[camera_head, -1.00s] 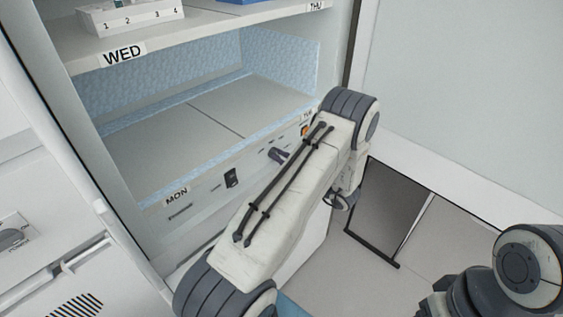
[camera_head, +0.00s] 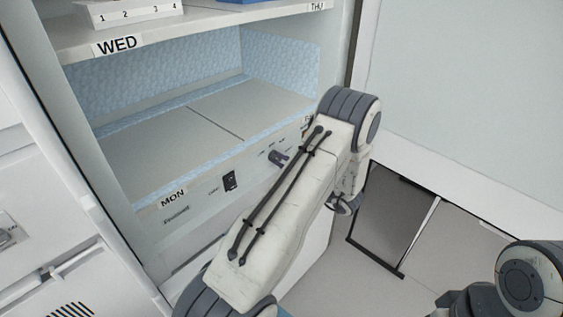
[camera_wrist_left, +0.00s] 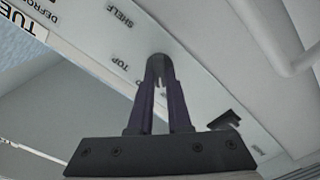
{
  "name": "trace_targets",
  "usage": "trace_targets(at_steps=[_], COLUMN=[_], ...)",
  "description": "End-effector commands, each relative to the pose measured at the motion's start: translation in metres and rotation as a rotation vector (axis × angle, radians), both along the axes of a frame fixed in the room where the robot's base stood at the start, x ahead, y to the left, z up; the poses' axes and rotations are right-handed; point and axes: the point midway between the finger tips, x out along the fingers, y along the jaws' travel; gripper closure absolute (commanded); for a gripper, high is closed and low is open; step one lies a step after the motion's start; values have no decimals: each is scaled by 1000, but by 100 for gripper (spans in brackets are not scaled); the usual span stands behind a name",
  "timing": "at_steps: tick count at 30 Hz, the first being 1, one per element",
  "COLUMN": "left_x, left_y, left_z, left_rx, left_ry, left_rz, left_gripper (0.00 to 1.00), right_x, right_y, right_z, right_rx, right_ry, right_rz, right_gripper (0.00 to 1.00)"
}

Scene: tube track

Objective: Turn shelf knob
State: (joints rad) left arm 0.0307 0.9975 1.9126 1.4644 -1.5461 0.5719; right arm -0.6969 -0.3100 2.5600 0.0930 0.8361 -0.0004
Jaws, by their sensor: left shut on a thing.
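The shelf's front panel (camera_head: 205,190) carries a dark switch (camera_head: 230,180) and a dark protruding knob (camera_head: 277,158) with small labels around it. My left arm reaches across the panel and hides its right end and my left gripper in the head view. In the left wrist view my left gripper (camera_wrist_left: 158,72) is shut at the panel (camera_wrist_left: 190,85), near the labels "SHELF", "TOP" and "DEFROST". The fingertips cover most of what they hold, a small knob. Part of my right arm shows at lower right; its gripper is out of view.
The blue-lined compartment (camera_head: 190,115) above the panel is empty. The upper shelf (camera_head: 210,22) holds a white numbered box (camera_head: 130,12) and a blue thing. A wall stands close on the right. A dark framed panel (camera_head: 390,220) lies behind the arm.

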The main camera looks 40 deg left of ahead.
Motion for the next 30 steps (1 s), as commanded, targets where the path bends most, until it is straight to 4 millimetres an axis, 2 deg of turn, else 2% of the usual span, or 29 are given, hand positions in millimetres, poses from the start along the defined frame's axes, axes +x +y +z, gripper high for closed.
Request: trace_targets(at_steps=[6, 7, 8, 9, 20, 23, 30], left_x=[0, 0, 0, 0, 0, 0, -4], left_y=[-1, -1, -1, -1, -4, -16, -64], left_z=[0, 0, 0, 0, 0, -1, -1], left_rx=[-1, -1, -1, -1, 0, -1, -1], left_ry=[1, 1, 1, 1, 2, 1, 1], left_rz=[-1, -1, -1, -1, -1, -4, -6], left_gripper=[100, 72, 61, 54, 54, 54, 54], right_x=[0, 0, 0, 0, 0, 0, 0], right_y=[0, 0, 0, 0, 0, 0, 0], right_z=[0, 0, 0, 0, 0, -2, -6], right_rx=[0, 0, 0, 0, 0, 0, 0], right_ry=[0, 0, 0, 0, 0, 0, 0], right_rz=[0, 0, 0, 0, 0, 0, 0], right_gripper=[38, 38, 38, 38, 38, 38, 38])
